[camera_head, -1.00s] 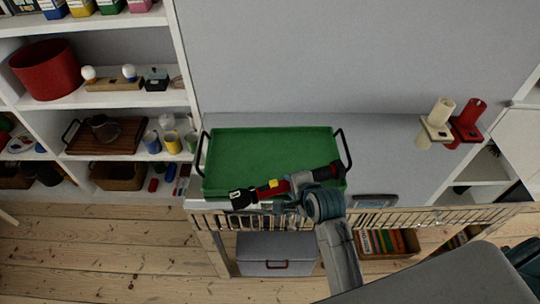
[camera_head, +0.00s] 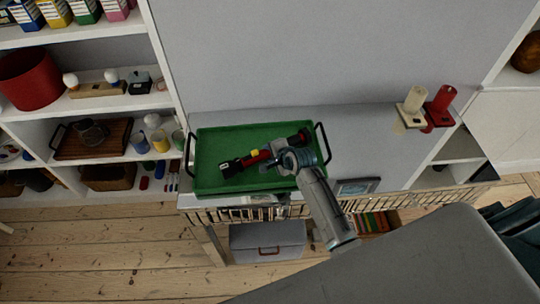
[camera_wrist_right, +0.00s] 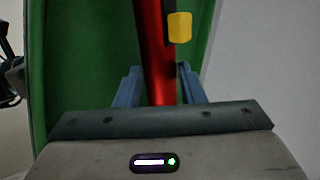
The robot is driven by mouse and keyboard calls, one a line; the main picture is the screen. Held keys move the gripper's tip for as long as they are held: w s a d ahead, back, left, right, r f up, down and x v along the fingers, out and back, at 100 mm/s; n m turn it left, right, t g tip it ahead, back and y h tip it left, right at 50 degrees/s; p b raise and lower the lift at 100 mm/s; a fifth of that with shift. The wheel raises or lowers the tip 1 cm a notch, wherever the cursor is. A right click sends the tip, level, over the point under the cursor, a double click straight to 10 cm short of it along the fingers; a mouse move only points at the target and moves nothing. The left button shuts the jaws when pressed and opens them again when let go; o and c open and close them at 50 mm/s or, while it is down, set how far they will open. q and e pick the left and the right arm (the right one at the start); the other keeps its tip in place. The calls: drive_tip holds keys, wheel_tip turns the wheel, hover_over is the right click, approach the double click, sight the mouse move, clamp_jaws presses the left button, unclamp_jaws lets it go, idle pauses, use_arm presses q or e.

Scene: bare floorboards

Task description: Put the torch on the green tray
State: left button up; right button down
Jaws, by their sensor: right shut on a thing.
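The torch (camera_head: 258,157) is red and black with a yellow switch. It lies lengthwise over the green tray (camera_head: 215,146) in the head view; whether it touches the tray floor I cannot tell. My right gripper (camera_head: 284,163) is shut on the torch's red body, near the tray's front right part. In the right wrist view the torch's red body (camera_wrist_right: 153,50) stands between the gripper's fingers (camera_wrist_right: 158,88), with the green tray (camera_wrist_right: 75,60) behind. The tray has black handles at both ends. My left gripper is not in view.
The tray sits on a grey-topped unit with a rail (camera_head: 235,214) along its front. A picture frame (camera_head: 357,187) lies right of the tray, with cream (camera_head: 411,108) and red (camera_head: 438,108) candle holders farther right. Shelves with a red pot (camera_head: 28,80) stand at left.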

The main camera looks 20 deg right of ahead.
drive_tip(key=shift+f, duration=1.05)
drive_tip(key=shift+f, duration=0.1)
drive_tip(key=c, duration=1.2)
unclamp_jaws()
drive_tip(key=shift+s, duration=0.1)
drive_tip(key=b+v, duration=0.2)
drive_tip(key=v, duration=1)
